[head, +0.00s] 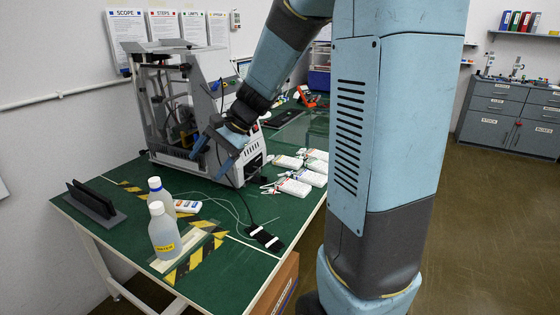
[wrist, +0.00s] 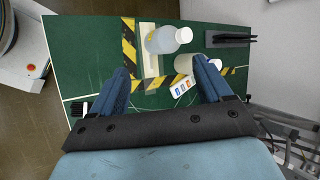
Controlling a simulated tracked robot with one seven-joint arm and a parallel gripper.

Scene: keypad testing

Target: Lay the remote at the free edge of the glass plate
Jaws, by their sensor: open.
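My gripper (head: 210,158) is open and empty above the green bench, in front of the grey-framed machine. In the wrist view its two blue fingers (wrist: 163,70) are spread wide. A small white handset with coloured buttons (head: 187,206) lies by the bottles; it also shows between the fingers in the wrist view (wrist: 180,90), apart from them. Several similar white handsets (head: 294,187) lie at the bench's right side. I cannot tell which is the remote. A dark, glossy flat sheet (head: 285,119) at the back may be the glass plate; my arm covers part of that area.
Two capped bottles (head: 163,230) (head: 156,189) stand near yellow-black tape (head: 196,257). A black slotted holder (head: 95,199) is at the left edge. A black strip with white ends (head: 265,238) and thin cables lie at the front right. The machine (head: 190,110) blocks the bench's middle.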

